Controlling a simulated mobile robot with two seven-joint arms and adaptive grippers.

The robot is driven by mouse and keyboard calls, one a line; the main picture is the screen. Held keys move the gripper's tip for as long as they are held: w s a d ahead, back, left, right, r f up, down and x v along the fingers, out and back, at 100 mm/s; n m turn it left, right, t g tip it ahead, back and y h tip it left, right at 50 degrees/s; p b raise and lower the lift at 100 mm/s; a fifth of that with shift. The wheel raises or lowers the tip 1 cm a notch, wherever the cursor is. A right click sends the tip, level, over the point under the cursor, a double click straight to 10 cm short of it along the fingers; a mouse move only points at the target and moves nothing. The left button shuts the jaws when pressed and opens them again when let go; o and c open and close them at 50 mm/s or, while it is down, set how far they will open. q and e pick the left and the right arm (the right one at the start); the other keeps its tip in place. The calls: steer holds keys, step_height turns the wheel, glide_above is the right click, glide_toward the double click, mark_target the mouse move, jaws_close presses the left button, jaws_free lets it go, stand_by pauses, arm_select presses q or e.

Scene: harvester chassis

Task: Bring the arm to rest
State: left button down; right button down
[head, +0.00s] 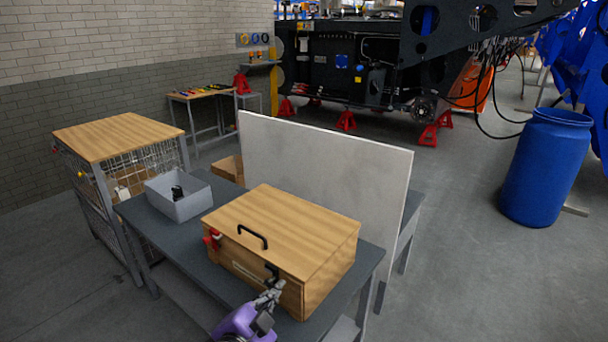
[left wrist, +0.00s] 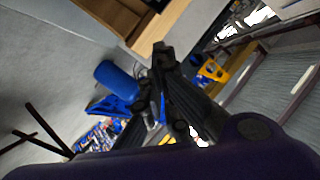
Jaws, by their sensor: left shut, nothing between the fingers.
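My left gripper (head: 270,290), on a purple wrist, is at the bottom of the head view, by the front right of a wooden box (head: 300,232). It looks shut and empty. I cannot tell whether it touches the box. In the left wrist view its dark fingers (left wrist: 162,52) come together at the tips, with nothing held. The box lid is down. A black handle (head: 252,237) is on the lid, and a red latch (head: 212,239) is at the front left. My right gripper is not in view.
The box stands on a grey table (head: 190,252) with a grey bin (head: 179,194) holding a dark item. A pale panel (head: 330,170) rises behind. A wood-topped wire cage (head: 117,135) stands left. A blue barrel (head: 546,168) stands right, with open floor before it.

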arm_select(q)
steer(key=s+a+f+n+g+y, duration=0.1)
steer(key=s+a+f+n+g, duration=0.1)
steer(key=s+f, duration=0.6)
steer(key=s+a+f+n+g+y, duration=0.1)
steer(key=s+a+f+n+g, duration=0.1)
steer(key=s+a+f+n, duration=0.3)
steer(key=s+a+f+n+g+y, duration=0.2)
steer(key=s+a+f+n, duration=0.2)
steer(key=s+f, duration=0.9)
steer(key=s, duration=0.7)
